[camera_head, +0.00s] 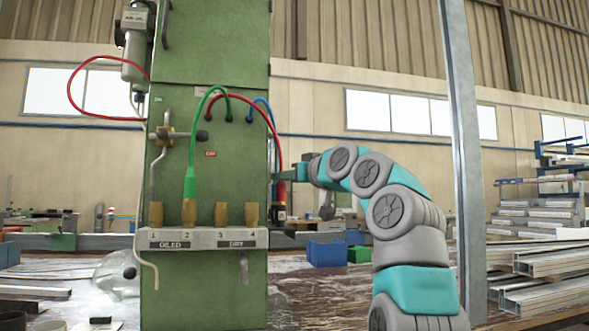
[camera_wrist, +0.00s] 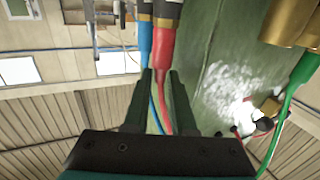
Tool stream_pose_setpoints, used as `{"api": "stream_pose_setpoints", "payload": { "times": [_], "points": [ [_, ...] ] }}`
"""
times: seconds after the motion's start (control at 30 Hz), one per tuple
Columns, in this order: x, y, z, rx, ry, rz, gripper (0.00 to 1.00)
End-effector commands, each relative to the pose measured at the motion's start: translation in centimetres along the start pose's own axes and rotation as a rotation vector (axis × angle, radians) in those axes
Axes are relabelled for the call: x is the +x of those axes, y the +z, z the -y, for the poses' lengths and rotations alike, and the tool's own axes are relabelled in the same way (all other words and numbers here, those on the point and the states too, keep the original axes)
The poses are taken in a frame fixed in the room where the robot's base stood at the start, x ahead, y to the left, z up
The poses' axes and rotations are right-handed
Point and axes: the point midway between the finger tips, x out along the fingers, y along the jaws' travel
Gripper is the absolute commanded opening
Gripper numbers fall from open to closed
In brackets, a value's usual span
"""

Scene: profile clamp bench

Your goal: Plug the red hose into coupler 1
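The red hose (camera_head: 262,108) arcs from the green cabinet's face down to its right side, where its red plug (camera_head: 281,188) points down beside the cabinet. In the wrist view the red plug (camera_wrist: 165,45) is just ahead of my fingertips, beside a blue plug (camera_wrist: 145,38). My gripper (camera_wrist: 162,78) looks open, with the red hose running between its fingers; contact is unclear. It also shows in the head view (camera_head: 284,176), at the plug's upper end. Coupler 1 (camera_head: 156,214) is a brass socket at the left end of the labelled block, with nothing in it.
The green hose's plug (camera_head: 190,185) stands in coupler 2 (camera_head: 189,212). Couplers 3 (camera_head: 221,213) and 4 (camera_head: 251,213) are empty. Another red hose (camera_head: 72,83) loops at upper left. A grey post (camera_head: 462,160) stands right of my arm.

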Motion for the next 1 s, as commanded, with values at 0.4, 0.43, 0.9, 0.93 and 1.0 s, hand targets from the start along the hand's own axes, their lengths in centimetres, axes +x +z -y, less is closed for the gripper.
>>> {"api": "stream_pose_setpoints", "payload": {
  "times": [0.4, 0.43, 0.9, 0.93, 1.0],
  "points": [
    [1.9, 0.0, 0.1, -0.001, -0.001, 0.001, 0.24],
    [1.9, 0.0, 0.1, -0.001, -0.001, 0.001, 0.23],
    [1.9, 0.1, 0.1, 0.000, -0.001, 0.002, 0.00],
    [1.9, 0.1, 0.1, 0.000, -0.001, 0.002, 0.00],
    [1.9, 0.1, 0.0, 0.000, -0.001, 0.002, 0.00]
  ]
}}
